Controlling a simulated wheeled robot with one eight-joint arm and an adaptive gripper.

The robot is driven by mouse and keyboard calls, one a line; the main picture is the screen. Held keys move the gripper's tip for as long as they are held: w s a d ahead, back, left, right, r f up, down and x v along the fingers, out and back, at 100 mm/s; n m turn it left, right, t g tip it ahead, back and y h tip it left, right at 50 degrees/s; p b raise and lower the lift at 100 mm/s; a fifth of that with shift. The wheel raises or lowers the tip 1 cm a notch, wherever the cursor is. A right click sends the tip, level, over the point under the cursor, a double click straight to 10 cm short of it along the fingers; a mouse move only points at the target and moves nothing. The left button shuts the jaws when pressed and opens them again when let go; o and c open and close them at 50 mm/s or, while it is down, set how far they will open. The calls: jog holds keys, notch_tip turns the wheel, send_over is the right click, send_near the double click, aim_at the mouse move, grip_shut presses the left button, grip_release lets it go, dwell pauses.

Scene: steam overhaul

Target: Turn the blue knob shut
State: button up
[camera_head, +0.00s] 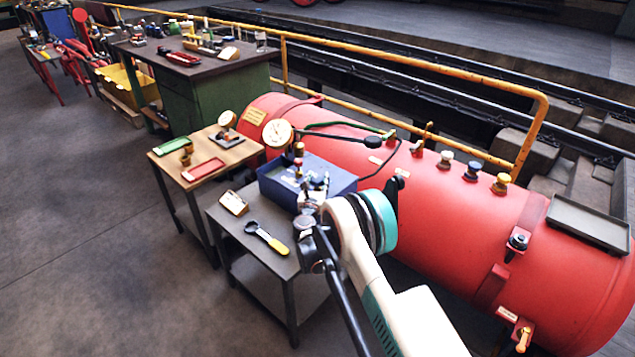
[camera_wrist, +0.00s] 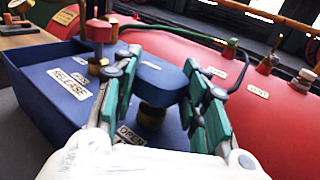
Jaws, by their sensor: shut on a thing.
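The blue knob (camera_wrist: 158,80) is an elongated blue handle on a round brass stem (camera_wrist: 151,117), on top of a blue box (camera_wrist: 45,85). In the wrist view my gripper (camera_wrist: 162,72) has its green-padded fingers on both sides of the knob, shut on it. An OPEN label (camera_wrist: 130,135) lies just in front of the stem. In the head view the blue box (camera_head: 275,187) stands on a small grey table, and my gripper (camera_head: 312,190) is over its near right part. I cannot make out the knob there among the fingers.
A red knob (camera_wrist: 99,32) on a brass stem stands left of my gripper, near a RELEASE label (camera_wrist: 69,83). A large red tank (camera_head: 450,215) lies close behind the box. A yellow-handled tool (camera_head: 267,238) and a small sign (camera_head: 234,203) lie on the grey table.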

jog(key=shift+m+h, duration=0.7)
jog(key=shift+h, duration=0.4)
jog(key=o, duration=1.1)
jog(key=shift+s+a, duration=0.1)
jog(key=v, duration=1.1)
jog(key=shift+s+r, duration=0.2)
jog(key=shift+s, duration=0.2)
jog(key=shift+r, duration=0.1)
